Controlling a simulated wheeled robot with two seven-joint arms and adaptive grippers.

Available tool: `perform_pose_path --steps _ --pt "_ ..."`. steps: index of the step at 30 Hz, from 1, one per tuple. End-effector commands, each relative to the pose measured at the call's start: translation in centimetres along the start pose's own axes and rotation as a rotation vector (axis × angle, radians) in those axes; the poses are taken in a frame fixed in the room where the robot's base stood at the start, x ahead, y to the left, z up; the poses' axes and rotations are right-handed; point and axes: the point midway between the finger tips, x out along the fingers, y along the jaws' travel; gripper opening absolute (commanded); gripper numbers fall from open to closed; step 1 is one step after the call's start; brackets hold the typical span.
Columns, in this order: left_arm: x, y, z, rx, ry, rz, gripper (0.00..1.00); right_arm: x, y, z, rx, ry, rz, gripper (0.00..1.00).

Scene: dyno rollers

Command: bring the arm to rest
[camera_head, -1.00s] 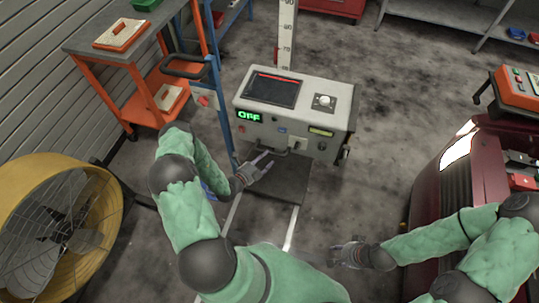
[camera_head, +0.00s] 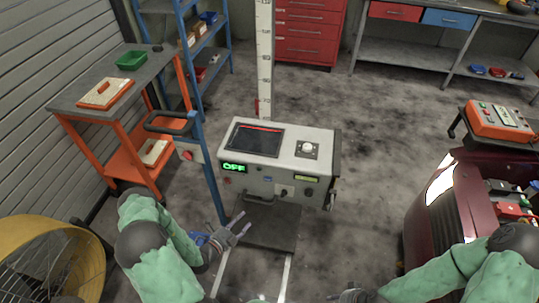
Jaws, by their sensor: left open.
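My left arm comes in from the lower left in a green sleeve. Its gripper (camera_head: 235,224) is open and empty, with its fingers apart in front of the control box (camera_head: 325,152). The box is light grey, with a dark screen, a white knob and a green display reading OFF. My left gripper is below the box's front face, over or near the dark plate (camera_head: 272,226); I cannot tell its height. My right arm comes in from the lower right. Its gripper (camera_head: 345,296) is at the bottom edge, mostly cut off.
A yellow fan (camera_head: 92,262) stands at the lower left. Floor right of the box is clear.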

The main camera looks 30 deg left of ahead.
Motion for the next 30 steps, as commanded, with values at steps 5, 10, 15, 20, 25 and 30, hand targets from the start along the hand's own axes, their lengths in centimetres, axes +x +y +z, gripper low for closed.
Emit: perform_pose_path --steps 5,10,15,20,25,30 --pt "0.1 0.0 -0.2 0.003 0.008 0.002 0.51 0.0 0.0 0.0 0.000 0.000 0.000 0.40" --pt "0.9 0.0 -4.7 0.087 0.173 0.037 0.51 0.0 0.0 0.0 0.000 0.000 0.000 0.40" --pt "0.1 0.4 -14.9 0.345 0.587 0.080 0.51 0.0 0.0 0.0 0.000 0.000 0.000 0.40" --pt "-4.7 1.7 -23.4 0.717 1.051 0.036 0.51 0.0 0.0 0.0 0.000 0.000 0.000 0.40" --pt "-10.8 3.7 -27.2 1.174 1.500 -0.134 0.51 0.0 0.0 0.0 0.000 0.000 0.000 0.40" --pt "-14.5 5.4 -26.7 1.678 1.859 -0.445 0.51 0.0 0.0 0.0 0.000 0.000 0.000 0.40"
